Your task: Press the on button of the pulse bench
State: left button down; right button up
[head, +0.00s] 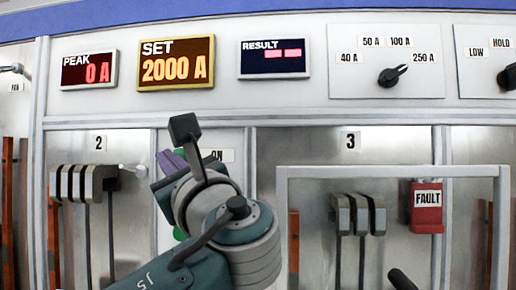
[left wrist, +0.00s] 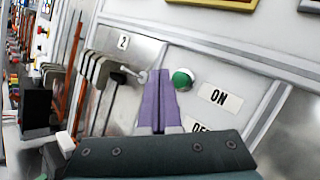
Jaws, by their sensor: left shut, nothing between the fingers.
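The pulse bench's on button (left wrist: 182,77) is a round green knob in a white collar, beside the ON label (left wrist: 219,96) in the left wrist view. My left gripper (left wrist: 159,80) is shut and empty, its purple fingers pointing at the panel just left of the button. I cannot tell whether the fingertips touch anything. In the head view my left gripper (head: 171,162) is mostly behind my own arm, which covers most of the button area and part of the ON label (head: 223,155). The OFF label (left wrist: 201,126) is partly hidden by my gripper. My right gripper is not in view.
Above are the PEAK display (head: 89,70) at 0 A, the SET display (head: 176,63) at 2000 A and the RESULT display (head: 273,58) with dashes. A range knob (head: 392,76) is at right. A frame (head: 390,171) stands before bay 3, with a red FAULT tag (head: 427,210).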

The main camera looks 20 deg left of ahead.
pick_arm(q)
jog(key=s, duration=0.1)
jog(key=s+p, duration=0.1)
jog(key=s, duration=0.1)
jog(key=shift+d+p, duration=0.3)
jog(key=shift+d, duration=0.05)
dwell(0.4)
jog(key=s+d+f+n+g+h, duration=0.15)
jog(key=s+f+n+h, duration=0.3)
jog(key=f, duration=0.45)
jog(key=s+f+n+g+h, duration=0.2)
jog(key=s+f+n+h, duration=0.15)
jog(key=s+f, duration=0.35)
jog(key=s+d+f+n+g+h, duration=0.1)
jog(key=s+f+n+g+h, duration=0.25)
jog(key=f, duration=0.65)
jog(key=s+d+f+n+g+h, duration=0.1)
jog(key=s+d+n+h, duration=0.55)
jog(key=s, duration=0.45)
notch_tip(320, 180, up, 23)
jog(key=p, duration=2.4)
jog(key=shift+w+a+m, duration=0.25)
jog(key=shift+w+m, duration=0.1)
jog(key=shift+m, duration=0.05)
